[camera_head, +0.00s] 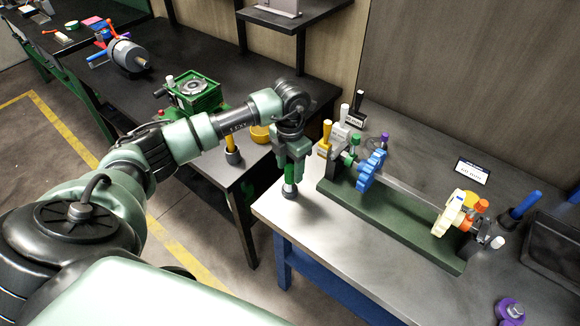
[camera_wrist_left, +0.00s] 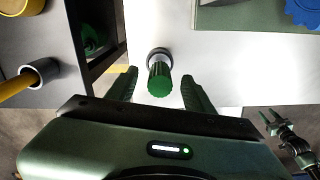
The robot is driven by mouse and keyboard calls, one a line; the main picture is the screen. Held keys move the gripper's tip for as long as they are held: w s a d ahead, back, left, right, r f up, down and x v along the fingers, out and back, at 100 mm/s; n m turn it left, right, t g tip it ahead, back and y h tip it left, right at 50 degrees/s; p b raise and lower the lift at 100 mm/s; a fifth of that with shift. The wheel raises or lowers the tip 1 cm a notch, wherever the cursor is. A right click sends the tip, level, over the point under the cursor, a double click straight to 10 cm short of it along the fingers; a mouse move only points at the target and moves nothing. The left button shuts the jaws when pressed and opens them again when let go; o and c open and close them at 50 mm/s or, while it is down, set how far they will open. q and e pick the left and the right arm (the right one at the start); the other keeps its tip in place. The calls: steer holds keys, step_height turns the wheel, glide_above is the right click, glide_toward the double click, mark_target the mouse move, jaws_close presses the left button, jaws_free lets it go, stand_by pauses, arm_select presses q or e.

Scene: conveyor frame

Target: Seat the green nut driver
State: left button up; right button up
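The green nut driver (camera_head: 289,173) stands upright in a dark round holder (camera_head: 289,193) at the left front corner of the light workbench (camera_head: 330,233). In the left wrist view its green handle (camera_wrist_left: 159,80) points up toward the camera, between my fingers. My left gripper (camera_head: 291,158) is over the driver, pointing down. In the left wrist view the left gripper (camera_wrist_left: 160,90) is open, with a gap on each side of the handle. What seems to be my right gripper (camera_wrist_left: 278,122) shows small at the lower right of that view; its fingers are too small to judge.
A dark green fixture (camera_head: 400,225) with a shaft, a blue gear (camera_head: 370,169) and a cream-coloured part (camera_head: 453,213) lies to the right. Yellow (camera_head: 326,138) and blue (camera_head: 526,204) handled tools stand nearby. A black bin (camera_head: 555,247) is at the right edge. A dark bench (camera_head: 215,110) is at the left.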

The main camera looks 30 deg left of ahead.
arm_select(q)
step_height(320, 180, up, 7)
steer(key=shift+f+b, duration=0.1)
steer(key=shift+b, duration=0.9)
steer(key=shift+r, duration=0.5)
